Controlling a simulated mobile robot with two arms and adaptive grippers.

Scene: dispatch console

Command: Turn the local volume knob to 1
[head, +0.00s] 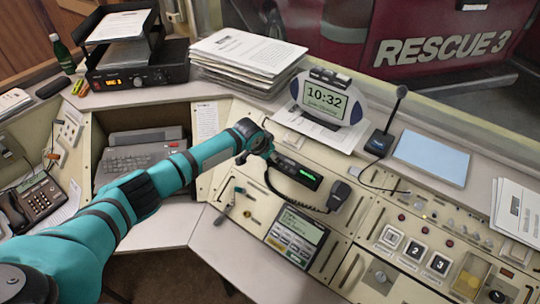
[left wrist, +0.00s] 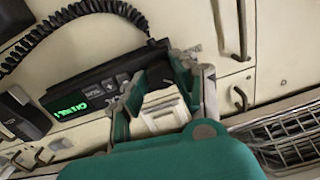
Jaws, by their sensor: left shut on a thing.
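A black radio unit (head: 297,172) with a lit green display is set in the sloped console. It also shows in the left wrist view (left wrist: 95,88), with buttons and lettering beside the display. My left gripper (head: 265,152) is at the radio's left end in the head view. In the left wrist view its fingers (left wrist: 155,75) reach down around the radio's end and are shut on a small part there, where the local volume knob would be. The knob is hidden by the fingers, so its setting cannot be read. My right gripper is not in view.
A microphone (head: 338,195) on a coiled cord lies right of the radio. A screen panel (head: 297,235) sits below it. A clock (head: 328,97) and a paper stack (head: 245,58) stand behind. A keyboard (head: 140,158) lies in the left recess.

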